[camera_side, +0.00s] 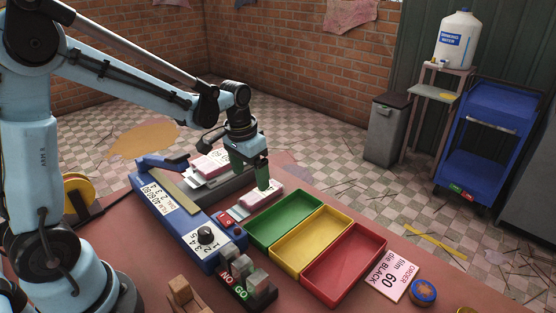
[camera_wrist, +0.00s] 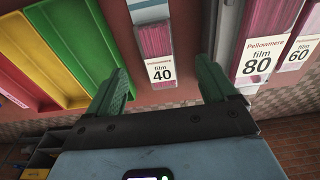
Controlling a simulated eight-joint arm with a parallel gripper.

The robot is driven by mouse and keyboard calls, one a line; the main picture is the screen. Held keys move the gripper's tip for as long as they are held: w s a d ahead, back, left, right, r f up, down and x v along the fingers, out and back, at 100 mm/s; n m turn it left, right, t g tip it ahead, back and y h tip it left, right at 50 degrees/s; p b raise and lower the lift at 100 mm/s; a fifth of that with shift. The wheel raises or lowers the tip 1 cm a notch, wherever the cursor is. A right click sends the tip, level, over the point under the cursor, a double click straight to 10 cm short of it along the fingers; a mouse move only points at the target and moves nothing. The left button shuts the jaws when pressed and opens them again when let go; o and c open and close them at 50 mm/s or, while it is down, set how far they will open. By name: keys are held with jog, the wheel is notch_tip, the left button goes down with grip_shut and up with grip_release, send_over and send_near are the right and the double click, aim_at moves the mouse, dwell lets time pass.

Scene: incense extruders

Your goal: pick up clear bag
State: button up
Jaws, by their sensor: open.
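My gripper (camera_side: 258,175) has green fingers and is open, above the work table; in the wrist view its fingers (camera_wrist: 160,75) stand apart. A clear bag of pink sticks labelled "film 40" (camera_wrist: 154,42) shows between and beyond them. In the side view a pink bag (camera_side: 262,196) lies just below the fingertips. A "film 80" bag (camera_wrist: 264,35) and a "film 60" bag (camera_wrist: 301,45) lie to the right in the wrist view. Pink bags (camera_side: 208,163) also lie behind the blue machine in the side view. I cannot tell whether the fingers touch a bag.
Green (camera_side: 284,220), yellow (camera_side: 312,239) and red (camera_side: 345,263) trays stand right of the blue machine (camera_side: 180,217). An order card (camera_side: 393,276) reads "film die BLACK 60". NO/GO blocks (camera_side: 248,283) stand at the front. Bare table lies between the red tray and blocks.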

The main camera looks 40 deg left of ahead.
aim_at(257, 195)
jog(key=shift+w+d+f, duration=0.1)
jog(key=shift+w+f, duration=0.1)
jog(key=shift+f, duration=0.85)
jog(key=shift+w+d+f, duration=0.1)
jog(key=shift+w+f, duration=0.05)
jog(key=shift+f, duration=0.85)
jog(key=shift+w+d+f, duration=0.1)
jog(key=shift+w+f, duration=0.1)
jog(key=shift+f, duration=0.85)
jog(key=shift+c, duration=0.3)
jog(key=c, duration=1.1)
